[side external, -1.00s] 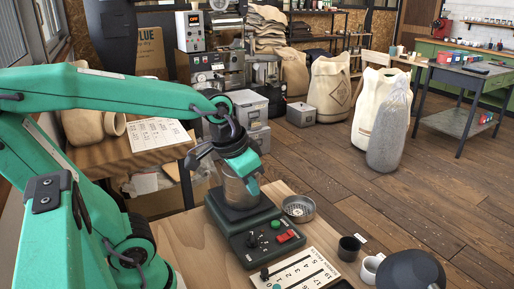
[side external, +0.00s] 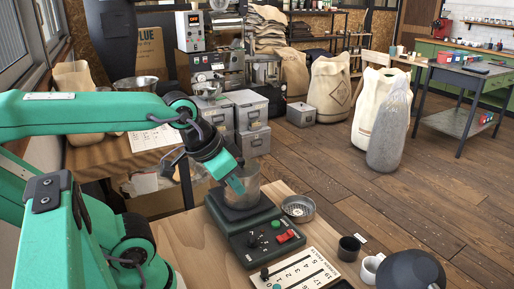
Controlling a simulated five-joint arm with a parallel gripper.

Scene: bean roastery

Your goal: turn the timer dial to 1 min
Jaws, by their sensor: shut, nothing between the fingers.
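A dark green machine (side external: 238,256) stands on the wooden table with a clear or metallic cup (side external: 252,190) upright on its top. Its front panel has a small black knob (side external: 252,240), which looks like the timer dial, a green button (side external: 276,225) and a red switch (side external: 287,237). The knob's markings and pointer are too small to read. My gripper (side external: 236,187) is shut and empty. It points down and right in front of the cup's left side, above and behind the panel. I cannot tell if it touches the cup. It is apart from the knob.
A metal strainer dish (side external: 298,208), a black cup (side external: 349,248) and a white cup (side external: 371,268) stand to the right. The space above the panel is clear.

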